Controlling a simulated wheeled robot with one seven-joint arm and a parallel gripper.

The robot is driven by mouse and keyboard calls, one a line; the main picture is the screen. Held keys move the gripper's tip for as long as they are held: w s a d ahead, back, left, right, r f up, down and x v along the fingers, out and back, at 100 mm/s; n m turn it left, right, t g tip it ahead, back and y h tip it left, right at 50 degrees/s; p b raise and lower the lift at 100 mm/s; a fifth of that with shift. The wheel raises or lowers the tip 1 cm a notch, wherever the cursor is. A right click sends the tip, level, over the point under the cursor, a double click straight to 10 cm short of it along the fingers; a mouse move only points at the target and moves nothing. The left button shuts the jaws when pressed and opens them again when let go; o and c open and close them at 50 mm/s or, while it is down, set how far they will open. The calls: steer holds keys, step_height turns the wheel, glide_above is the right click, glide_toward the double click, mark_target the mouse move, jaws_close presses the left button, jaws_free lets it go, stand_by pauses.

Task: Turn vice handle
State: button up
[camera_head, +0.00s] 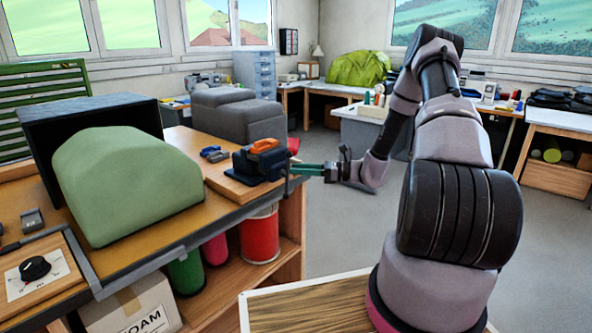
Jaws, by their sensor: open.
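A dark blue vice (258,164) stands on a wooden board near the right end of the workbench. An orange piece (265,146) sits in its top, between or on the jaws. The vice handle (287,184) appears as a thin grey bar at the vice's right side, by the bench edge. My gripper (300,170) reaches in from the right, level, with its greenish fingers pointing left at the handle. The fingertips are at or very close to the handle; I cannot tell whether they touch it. The gripper is open.
The workbench (165,240) carries a large green foam block (125,185) on the left and blue clamps (214,154) behind the vice. Open floor lies right of the bench.

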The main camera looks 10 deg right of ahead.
steer(key=shift+w+a, duration=0.2)
steer(key=shift+a, duration=0.4)
jaws_close()
stand_by(1.1)
